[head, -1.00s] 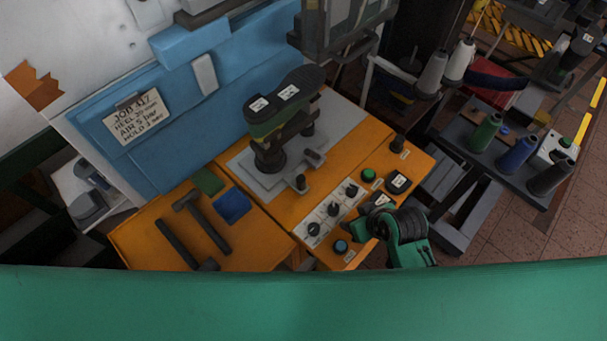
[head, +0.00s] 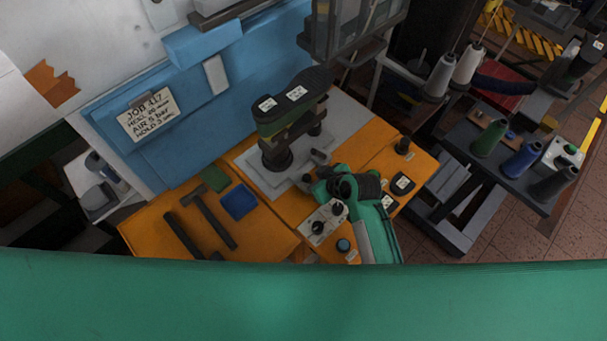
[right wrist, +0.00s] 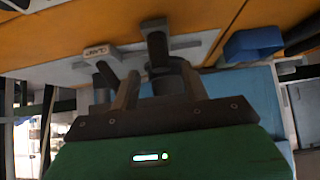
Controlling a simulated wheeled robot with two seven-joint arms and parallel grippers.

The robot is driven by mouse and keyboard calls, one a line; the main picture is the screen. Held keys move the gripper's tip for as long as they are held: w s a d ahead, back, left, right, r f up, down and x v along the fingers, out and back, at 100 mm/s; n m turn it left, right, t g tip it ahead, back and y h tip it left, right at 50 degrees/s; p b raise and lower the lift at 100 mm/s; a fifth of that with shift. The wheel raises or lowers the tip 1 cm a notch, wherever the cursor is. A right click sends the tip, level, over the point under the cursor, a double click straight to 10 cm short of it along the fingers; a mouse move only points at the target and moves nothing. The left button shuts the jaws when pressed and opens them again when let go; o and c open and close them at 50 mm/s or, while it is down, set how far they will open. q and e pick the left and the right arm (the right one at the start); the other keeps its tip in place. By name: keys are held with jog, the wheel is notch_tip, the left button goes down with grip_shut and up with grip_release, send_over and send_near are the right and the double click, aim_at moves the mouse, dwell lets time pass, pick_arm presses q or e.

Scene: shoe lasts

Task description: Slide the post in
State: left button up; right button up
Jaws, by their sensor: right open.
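The dark green shoe last (head: 290,105) is sole up, with white labels on it, above the grey plate (head: 262,181) of the orange bench. A thick dark post (head: 277,157) stands under one end, and a thinner dark post (head: 314,127) stands near the other. My left gripper is out of view.
Dark knobs (head: 318,227) and buttons (head: 402,183) are around my right arm. A hammer (head: 208,217), green pad (head: 215,179) and blue pad (head: 239,202) lie left. A thread-spool cart (head: 500,175) stands right.

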aim_at(308, 179)
jog(key=shift+p+x, duration=0.55)
jog(key=shift+x, duration=2.4)
grip_shut()
